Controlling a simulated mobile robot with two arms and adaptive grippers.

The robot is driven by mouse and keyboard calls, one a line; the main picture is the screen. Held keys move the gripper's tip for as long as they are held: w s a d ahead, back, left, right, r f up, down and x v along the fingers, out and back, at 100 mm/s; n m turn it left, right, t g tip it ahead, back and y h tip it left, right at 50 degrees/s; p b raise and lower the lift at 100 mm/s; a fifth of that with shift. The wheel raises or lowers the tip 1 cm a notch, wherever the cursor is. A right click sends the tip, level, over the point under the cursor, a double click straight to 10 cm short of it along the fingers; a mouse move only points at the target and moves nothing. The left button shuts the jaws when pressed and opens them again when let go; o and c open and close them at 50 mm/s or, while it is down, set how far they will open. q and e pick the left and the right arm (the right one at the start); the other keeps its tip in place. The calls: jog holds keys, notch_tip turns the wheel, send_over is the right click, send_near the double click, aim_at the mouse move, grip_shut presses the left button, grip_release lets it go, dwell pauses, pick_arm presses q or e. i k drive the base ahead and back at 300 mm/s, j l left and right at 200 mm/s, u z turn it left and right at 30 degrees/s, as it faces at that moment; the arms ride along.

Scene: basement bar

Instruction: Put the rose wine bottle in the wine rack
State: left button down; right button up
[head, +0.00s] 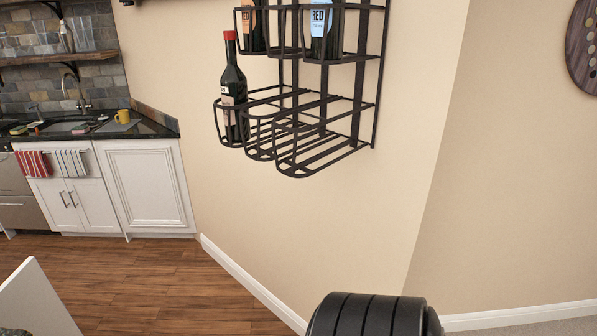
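The black metal wine rack (357,106) is fixed to the beige wall, upper middle of the head view. Its lower tier has several open loops. A dark bottle with a red cap (233,84) and a pale label stands in the left loop, leaning slightly. The middle and right loops of that tier are empty. The upper tier holds dark bottles, one with an orange label (253,22) and one with a blue label (321,32); their tops are cut off. I see no clearly rose-coloured bottle. Neither gripper is in view.
A white cabinet (147,186) with a dark counter (150,127) stands at left, with a yellow mug (123,116) on top. A white chair-like edge (34,300) is at lower left. The wood floor (170,285) between is clear.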

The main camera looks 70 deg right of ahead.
aim_at(298, 165)
jog(key=k+z, duration=0.15)
jog(key=k, duration=0.5)
jog(key=z, duration=1.6)
jog(key=i+j+z, duration=0.25)
jog(key=i, duration=0.2)
jog(key=i+j+z, duration=0.25)
jog(key=i+j, duration=0.1)
jog(key=i, duration=0.05)
